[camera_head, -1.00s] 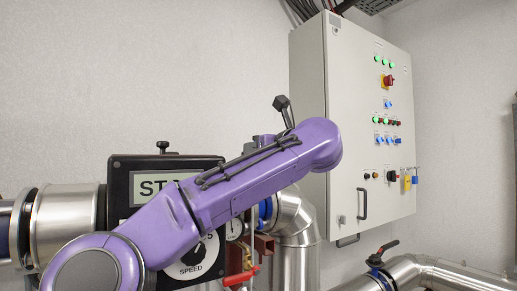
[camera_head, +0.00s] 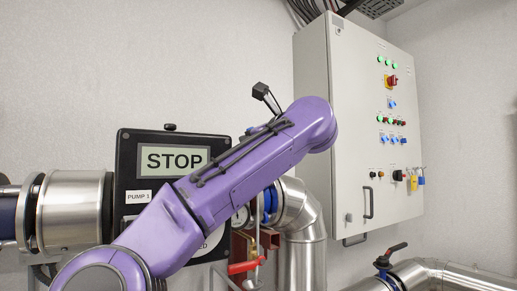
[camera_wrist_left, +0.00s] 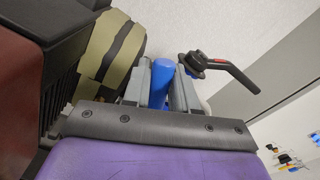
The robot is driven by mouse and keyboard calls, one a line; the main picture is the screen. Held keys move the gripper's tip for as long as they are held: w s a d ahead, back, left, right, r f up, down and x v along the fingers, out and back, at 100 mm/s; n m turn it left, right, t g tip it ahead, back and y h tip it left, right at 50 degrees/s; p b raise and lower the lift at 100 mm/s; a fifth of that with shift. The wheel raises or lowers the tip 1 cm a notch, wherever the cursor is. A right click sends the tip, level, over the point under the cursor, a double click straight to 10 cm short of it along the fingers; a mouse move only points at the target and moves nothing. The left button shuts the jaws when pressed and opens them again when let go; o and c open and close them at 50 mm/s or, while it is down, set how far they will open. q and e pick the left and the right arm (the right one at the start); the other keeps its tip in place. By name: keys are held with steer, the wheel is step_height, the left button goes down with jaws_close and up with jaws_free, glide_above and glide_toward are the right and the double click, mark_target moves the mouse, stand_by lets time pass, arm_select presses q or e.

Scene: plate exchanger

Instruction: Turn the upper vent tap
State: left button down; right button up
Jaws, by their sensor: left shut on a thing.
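In the left wrist view my left gripper (camera_wrist_left: 160,68) has its two grey fingers closed on a blue cylindrical piece (camera_wrist_left: 160,84). I cannot tell for certain whether this blue piece is the handle of the upper vent tap. A black lever (camera_wrist_left: 232,74) with a small red mark stands just right of the fingers, apart from them. In the head view my purple left arm reaches up and right across the pump box, and its gripper is hidden behind the arm. My right gripper is in neither view.
The black pump box (camera_head: 128,165) shows STOP on its display. A red-handled valve (camera_head: 243,267) and steel pipe (camera_head: 303,240) are behind and below my arm. A grey control cabinet (camera_head: 355,130) stands right. A black-handled valve (camera_head: 390,253) sits on the lower right pipe.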

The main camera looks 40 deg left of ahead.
arm_select(q)
steer(key=shift+s+a+f+n+b, duration=0.2)
steer(key=shift+s+f+n+b, duration=0.2)
steer(key=shift+n+b, duration=0.5)
steer(key=shift+s, duration=0.1)
steer(key=shift+r, duration=0.1)
steer(key=c, duration=1)
jaws_free()
steer(key=shift+s+d, duration=0.1)
steer(key=shift+d, duration=0.15)
steer(key=b+v, duration=0.2)
steer(key=v, duration=0.8)
steer(key=shift+a, duration=0.1)
